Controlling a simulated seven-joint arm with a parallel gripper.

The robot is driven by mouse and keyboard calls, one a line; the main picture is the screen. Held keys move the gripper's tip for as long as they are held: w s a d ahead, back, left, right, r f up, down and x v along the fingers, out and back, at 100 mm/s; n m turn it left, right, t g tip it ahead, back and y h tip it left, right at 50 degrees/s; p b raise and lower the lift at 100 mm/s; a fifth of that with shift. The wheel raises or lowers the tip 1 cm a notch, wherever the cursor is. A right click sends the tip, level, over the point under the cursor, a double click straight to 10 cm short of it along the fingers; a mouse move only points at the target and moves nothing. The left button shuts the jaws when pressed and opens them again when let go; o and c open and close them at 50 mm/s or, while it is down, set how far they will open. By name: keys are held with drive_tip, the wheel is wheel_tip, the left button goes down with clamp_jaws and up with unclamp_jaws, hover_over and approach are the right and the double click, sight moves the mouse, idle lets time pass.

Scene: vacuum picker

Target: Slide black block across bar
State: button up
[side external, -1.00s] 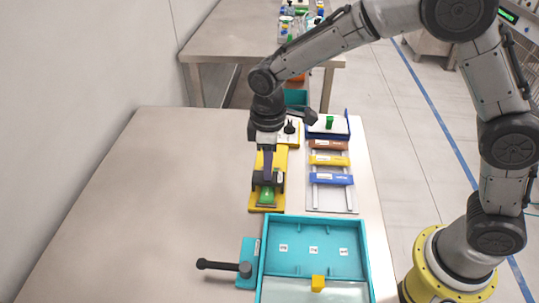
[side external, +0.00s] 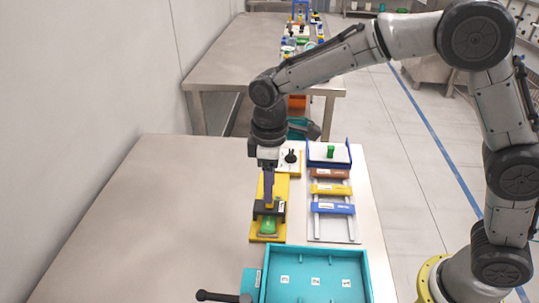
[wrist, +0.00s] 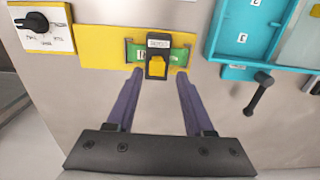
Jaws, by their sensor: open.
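The black block (wrist: 158,43) carries a white label and a yellow piece (wrist: 157,66), and sits across a green bar (wrist: 180,53) on a yellow plate (wrist: 98,46). In the side view the black block (side external: 282,207) is partly behind my fingers, and the green part (side external: 267,227) shows just in front of it. My gripper (wrist: 158,74) is open, its purple fingers on either side of the yellow piece in the wrist view. In the side view my gripper (side external: 268,203) points down over the block. I cannot tell whether the fingers touch it.
A turquoise tray (side external: 315,293) and a black-handled lever (side external: 222,297) lie in front. A slider panel with coloured bars (side external: 332,208) and a blue tray (side external: 313,162) are to the right. A black knob (side external: 291,157) sits behind. The table's left side is clear.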

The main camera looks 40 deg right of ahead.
wheel_tip(320, 180, up, 10)
idle(0.3)
drive_tip(key=s+d+r+m+t, duration=0.3)
drive_tip(key=s+d+r, duration=0.65)
drive_tip(key=d, duration=0.25)
drive_tip(key=s+d+f+m+t, duration=0.1)
drive_tip(key=s+d+f+m, duration=0.1)
drive_tip(key=s, duration=0.5)
drive_tip(key=s+d+f+m+t, duration=0.1)
drive_tip(key=s+d+f+m, duration=0.1)
drive_tip(key=s+f+m, duration=0.2)
drive_tip(key=s+f, duration=0.3)
drive_tip(key=shift+s+d+t, duration=0.15)
drive_tip(key=shift+d+t, duration=0.15)
drive_tip(key=shift+d, duration=0.05)
